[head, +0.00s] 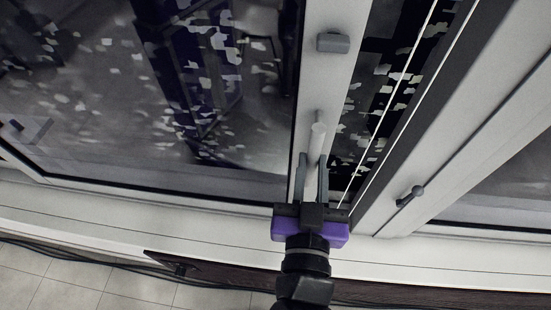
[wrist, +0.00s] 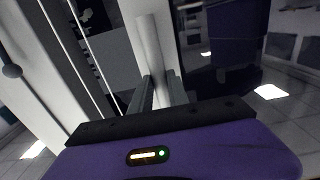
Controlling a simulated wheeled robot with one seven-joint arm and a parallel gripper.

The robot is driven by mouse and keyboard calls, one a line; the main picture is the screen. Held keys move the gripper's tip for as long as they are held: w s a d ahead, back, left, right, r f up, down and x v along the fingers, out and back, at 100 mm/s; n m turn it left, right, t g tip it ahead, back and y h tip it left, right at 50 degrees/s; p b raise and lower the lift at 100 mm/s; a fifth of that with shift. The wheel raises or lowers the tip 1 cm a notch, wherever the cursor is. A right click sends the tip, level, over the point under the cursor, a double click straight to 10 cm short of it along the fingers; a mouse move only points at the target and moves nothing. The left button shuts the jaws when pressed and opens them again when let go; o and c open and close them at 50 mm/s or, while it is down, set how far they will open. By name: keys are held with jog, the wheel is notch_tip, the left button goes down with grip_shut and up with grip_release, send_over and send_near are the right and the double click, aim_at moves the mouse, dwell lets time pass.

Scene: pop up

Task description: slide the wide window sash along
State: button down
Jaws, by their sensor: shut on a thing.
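The wide window sash (head: 325,75) has a pale frame around a large dark glass pane that fills the left of the head view. A grey bar handle (head: 317,138) stands on its right upright. My gripper (head: 313,160) is shut on this handle near its lower end, one finger on each side. In the wrist view the handle (wrist: 149,38) rises from between the fingers (wrist: 160,85). The fingers hide the handle's lower part.
A dark strip (head: 375,100) lies between the sash upright and the fixed frame (head: 440,110) on the right. A small knobbed lever (head: 411,196) is on that frame. A grey block (head: 333,43) sits above the handle. A dark wooden ledge and cables run below.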

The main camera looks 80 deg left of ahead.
jog(key=s+a+p, duration=0.2)
jog(key=s+p, duration=0.1)
jog(key=s, duration=0.3)
jog(key=shift+a+f+p, duration=0.25)
jog(key=shift+p, duration=0.05)
dwell(0.3)
jog(key=shift+s, duration=0.1)
dwell(0.4)
jog(key=s+a+p, duration=0.2)
jog(key=s+a, duration=0.1)
jog(key=s, duration=0.6)
jog(key=s+a+p, duration=0.3)
jog(key=s+a, duration=0.1)
jog(key=s, duration=0.5)
jog(key=shift+s+a, duration=0.2)
jog(key=shift+a, duration=0.1)
dwell(1.2)
